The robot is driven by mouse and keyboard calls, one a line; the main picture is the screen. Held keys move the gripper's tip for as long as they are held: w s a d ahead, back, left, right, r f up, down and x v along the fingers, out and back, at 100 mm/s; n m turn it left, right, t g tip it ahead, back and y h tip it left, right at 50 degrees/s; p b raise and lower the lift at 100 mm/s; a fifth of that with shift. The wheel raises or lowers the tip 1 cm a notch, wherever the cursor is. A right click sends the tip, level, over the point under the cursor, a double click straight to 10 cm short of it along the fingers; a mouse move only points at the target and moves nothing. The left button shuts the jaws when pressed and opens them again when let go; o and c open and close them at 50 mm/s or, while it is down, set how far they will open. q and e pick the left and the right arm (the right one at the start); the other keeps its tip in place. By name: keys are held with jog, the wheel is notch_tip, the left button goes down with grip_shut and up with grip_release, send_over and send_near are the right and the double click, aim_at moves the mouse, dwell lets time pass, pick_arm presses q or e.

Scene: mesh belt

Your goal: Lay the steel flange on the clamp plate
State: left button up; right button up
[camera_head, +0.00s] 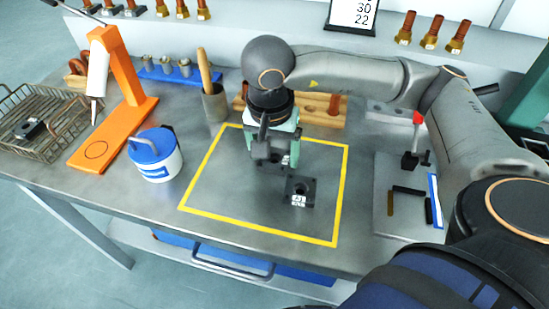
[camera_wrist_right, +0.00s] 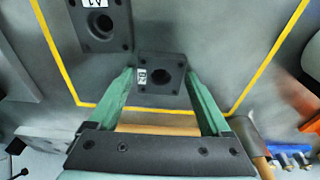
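A dark square flange with a round bore and a white A1 label (camera_head: 299,190) lies inside the yellow outline; it also shows in the wrist view (camera_wrist_right: 97,22). A second, smaller-looking dark flange (camera_wrist_right: 160,76) with a white label is between the fingertips of my right gripper (camera_wrist_right: 160,72). The green fingers stand close along both its sides; whether they press on it is unclear. In the head view the right gripper (camera_head: 275,158) points down and partly hides this flange. A pale plate (camera_head: 408,222), probably the clamp plate, lies at the right with a red-handled clamp (camera_head: 415,145). My left gripper is out of view.
Dark bars (camera_head: 408,191) and a blue-white strip (camera_head: 436,200) lie on the pale plate. A wooden rack (camera_head: 325,112) and a brush cup (camera_head: 215,103) stand behind the outline. A blue-lidded tub (camera_head: 157,158), orange stand (camera_head: 117,130) and wire basket (camera_head: 75,135) are left.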

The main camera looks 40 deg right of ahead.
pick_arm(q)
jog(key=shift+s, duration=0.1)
pick_arm(e)
grip_shut()
dwell(0.3)
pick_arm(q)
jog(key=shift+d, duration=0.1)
pick_arm(e)
jog(key=shift+r, duration=0.1)
jog(key=shift+r, duration=0.6)
pick_arm(q)
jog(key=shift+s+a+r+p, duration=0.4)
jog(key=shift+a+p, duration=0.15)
jog(key=shift+p, duration=0.35)
pick_arm(e)
jog(key=s+a+r, duration=0.8)
jog(key=s+r, duration=0.3)
jog(key=shift+s+r, duration=0.2)
jog(key=shift+r, duration=0.15)
